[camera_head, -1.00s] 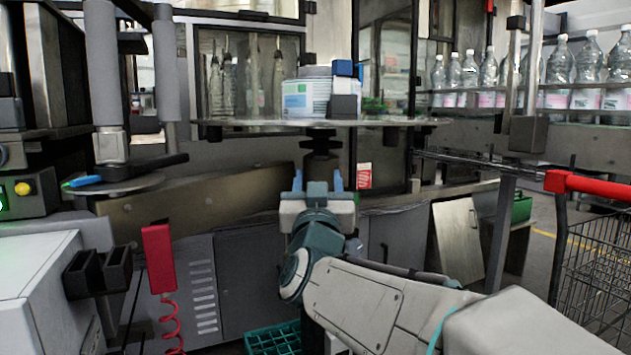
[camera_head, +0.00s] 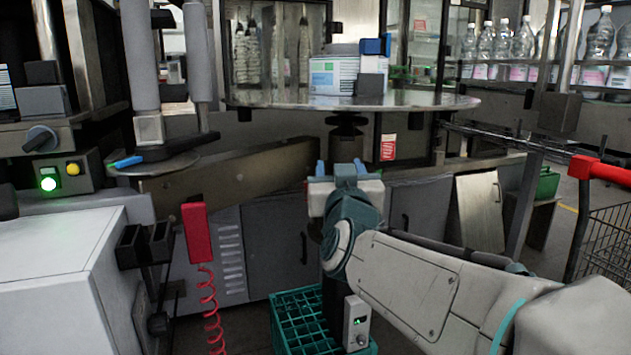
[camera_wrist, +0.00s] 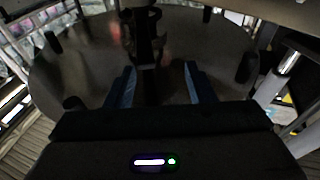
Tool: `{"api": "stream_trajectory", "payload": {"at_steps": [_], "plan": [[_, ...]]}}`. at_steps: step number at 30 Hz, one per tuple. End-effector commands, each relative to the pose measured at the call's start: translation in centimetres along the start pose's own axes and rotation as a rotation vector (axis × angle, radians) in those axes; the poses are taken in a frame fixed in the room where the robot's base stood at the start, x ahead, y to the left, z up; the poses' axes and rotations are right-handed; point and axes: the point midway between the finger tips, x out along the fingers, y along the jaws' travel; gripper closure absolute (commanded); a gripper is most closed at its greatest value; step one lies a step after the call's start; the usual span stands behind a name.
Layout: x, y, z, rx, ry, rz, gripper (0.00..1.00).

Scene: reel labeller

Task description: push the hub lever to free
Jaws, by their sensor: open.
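The large round metal plate (camera_head: 290,98) stands at mid height on a dark hub stem (camera_head: 347,130). A white label reel (camera_head: 333,75) sits on it, with a blue block (camera_head: 375,46) and a grey block (camera_head: 370,85) at its right. I cannot tell which part is the hub lever.
At left, a small plate (camera_head: 150,170) carries a blue item (camera_head: 127,162). A red holder (camera_head: 196,228) with a coiled cord hangs in front of grey cabinets. A green crate (camera_head: 300,318) is on the floor. A red-handled cart (camera_head: 610,230) stands at right.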

Motion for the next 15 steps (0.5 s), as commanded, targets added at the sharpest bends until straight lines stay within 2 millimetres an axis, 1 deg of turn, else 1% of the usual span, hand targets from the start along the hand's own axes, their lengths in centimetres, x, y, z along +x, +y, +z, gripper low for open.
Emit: {"api": "stream_trajectory", "payload": {"at_steps": [1,5,8,11,15], "plan": [[0.1,0.1,-1.7,-0.001,-0.048,-0.023,0.51],[-0.4,0.2,-1.8,0.000,-0.183,-0.080,0.51],[-1.2,0.5,-1.8,0.004,-0.291,-0.114,0.51],[-2.3,0.8,-1.9,0.006,-0.402,-0.141,0.51],[-4.2,1.7,-1.9,0.013,-0.565,-0.162,0.51]]}}
